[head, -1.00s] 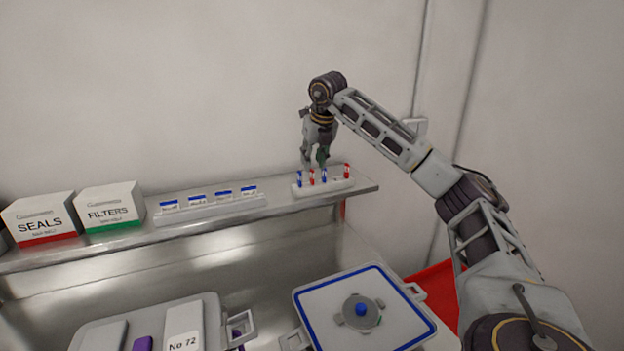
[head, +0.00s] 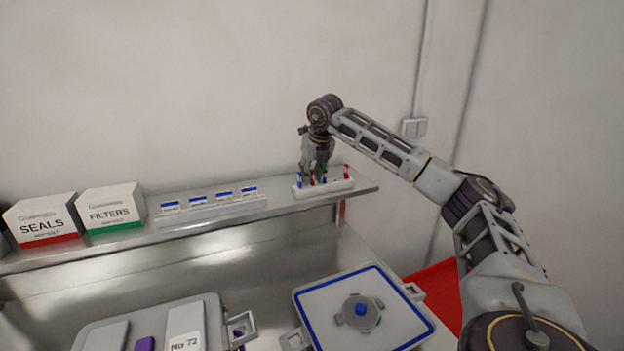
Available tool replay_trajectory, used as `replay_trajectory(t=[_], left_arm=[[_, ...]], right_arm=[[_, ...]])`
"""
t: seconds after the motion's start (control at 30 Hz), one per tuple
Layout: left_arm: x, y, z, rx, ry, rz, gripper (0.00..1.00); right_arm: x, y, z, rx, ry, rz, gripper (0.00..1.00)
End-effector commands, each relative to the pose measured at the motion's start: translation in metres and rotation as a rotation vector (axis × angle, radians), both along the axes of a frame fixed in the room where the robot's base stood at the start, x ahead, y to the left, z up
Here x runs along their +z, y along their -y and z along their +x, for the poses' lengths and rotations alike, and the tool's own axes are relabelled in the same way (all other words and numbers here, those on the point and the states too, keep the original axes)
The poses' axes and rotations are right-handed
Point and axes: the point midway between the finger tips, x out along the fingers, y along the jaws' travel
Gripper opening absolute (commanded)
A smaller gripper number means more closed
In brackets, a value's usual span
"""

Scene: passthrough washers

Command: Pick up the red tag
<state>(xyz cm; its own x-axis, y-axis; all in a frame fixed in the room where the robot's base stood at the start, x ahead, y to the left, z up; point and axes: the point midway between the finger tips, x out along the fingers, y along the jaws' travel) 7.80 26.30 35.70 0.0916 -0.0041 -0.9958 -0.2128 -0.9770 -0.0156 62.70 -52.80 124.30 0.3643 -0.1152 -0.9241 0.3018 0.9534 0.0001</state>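A white rack (head: 338,187) near the right end of the shelf holds small upright tags in red and blue. One red tag (head: 312,178) stands left of the middle of the rack, and another red tag (head: 347,172) stands at its right end. A blue tag (head: 299,180) is at the left end; a second blue tag is largely hidden by my gripper. My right gripper (head: 312,174) points down over the left half of the rack, its fingers apart around the left red tag. Contact with it cannot be made out. My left gripper is out of view.
On the shelf (head: 150,238) stand a SEALS box (head: 42,222), a FILTERS box (head: 110,212) and a strip of blue-topped labels (head: 212,207). Below are a blue-edged lidded case (head: 330,290), a grey case (head: 212,310) and a red surface (head: 437,285). A wall is behind.

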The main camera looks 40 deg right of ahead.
Motion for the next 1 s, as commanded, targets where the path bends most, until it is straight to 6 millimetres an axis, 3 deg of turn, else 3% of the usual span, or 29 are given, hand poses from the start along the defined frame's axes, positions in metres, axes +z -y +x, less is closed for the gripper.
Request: replay_trajectory(t=[0.43, 0.7, 1.0], left_arm=[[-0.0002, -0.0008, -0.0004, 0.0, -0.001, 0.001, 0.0], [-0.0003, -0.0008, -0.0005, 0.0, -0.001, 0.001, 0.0], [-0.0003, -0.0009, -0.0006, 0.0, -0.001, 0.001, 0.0]], right_arm=[[-0.0003, 0.0004, 0.0001, -0.001, 0.0, 0.0, 0.32], [-0.0002, 0.0003, 0.0001, -0.001, 0.0, 0.0, 0.0], [-0.0001, 0.0002, 0.0001, -0.001, 0.0, 0.0, 0.0]])
